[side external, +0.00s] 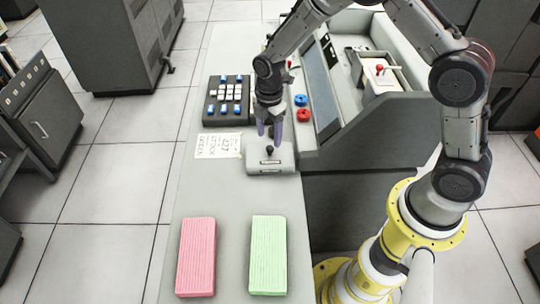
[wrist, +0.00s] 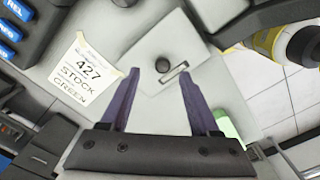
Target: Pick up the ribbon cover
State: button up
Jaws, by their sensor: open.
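What I take to be the ribbon cover is a light grey plate (side external: 285,158) with a black knob and a small dark-framed slot. It lies at the front end of the grey console, in the middle of the side external view. The wrist view shows the plate (wrist: 150,48) with its round black knob (wrist: 162,64). My gripper (side external: 269,135) points down over the plate, with purple fingers. In the wrist view the gripper (wrist: 158,77) is open, and the knob appears between the fingertips and slightly beyond them. Nothing is held. Contact with the knob cannot be told.
A note reading 427 STOCK GREEN (side external: 218,145) lies left of the plate. Behind it is a keypad (side external: 229,100) with blue and white keys. Red (side external: 303,115) and blue (side external: 300,100) knobs stand close right. Pink (side external: 196,257) and green (side external: 268,256) card stacks lie in front.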

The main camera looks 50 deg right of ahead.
aim_at(270, 147)
jog(key=f, duration=0.4)
jog(key=shift+s+f, duration=0.15)
jog(key=shift+s, duration=0.05)
grip_shut()
dwell(1.2)
